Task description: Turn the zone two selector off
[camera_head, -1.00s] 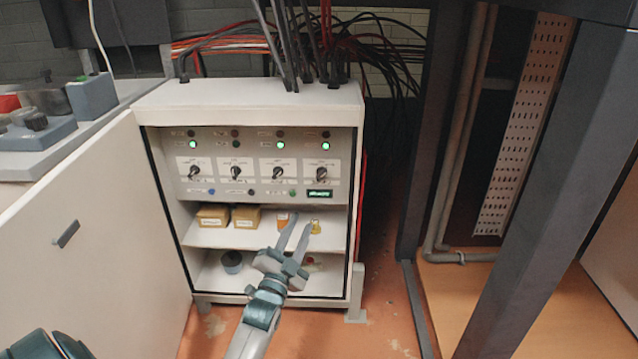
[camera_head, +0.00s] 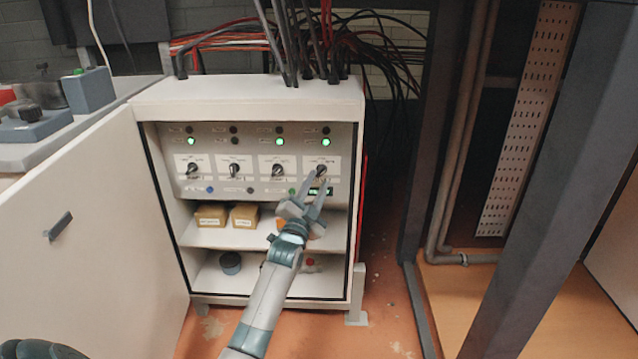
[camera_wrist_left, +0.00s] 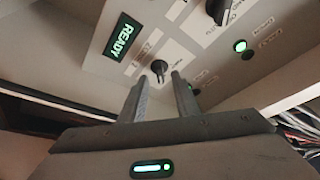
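Four dark selector knobs sit in a row on the cabinet's control panel: the first (camera_head: 193,169), second (camera_head: 234,170), third (camera_head: 278,170) and rightmost (camera_head: 321,171). My left gripper (camera_head: 314,181) is open, fingers pointing at the rightmost knob. In the left wrist view this knob (camera_wrist_left: 159,68) lies just beyond and between the two fingertips (camera_wrist_left: 161,82); I cannot tell whether they touch it. A neighbouring knob (camera_wrist_left: 220,8) shows at the top. My right gripper is not in view.
Green lamps are lit above the first, third and rightmost knobs. A display reading READY (camera_wrist_left: 122,36) sits below the rightmost knob. Shelves below hold yellow boxes (camera_head: 211,216). The open white door (camera_head: 100,230) stands left; a dark post (camera_head: 425,130) stands right.

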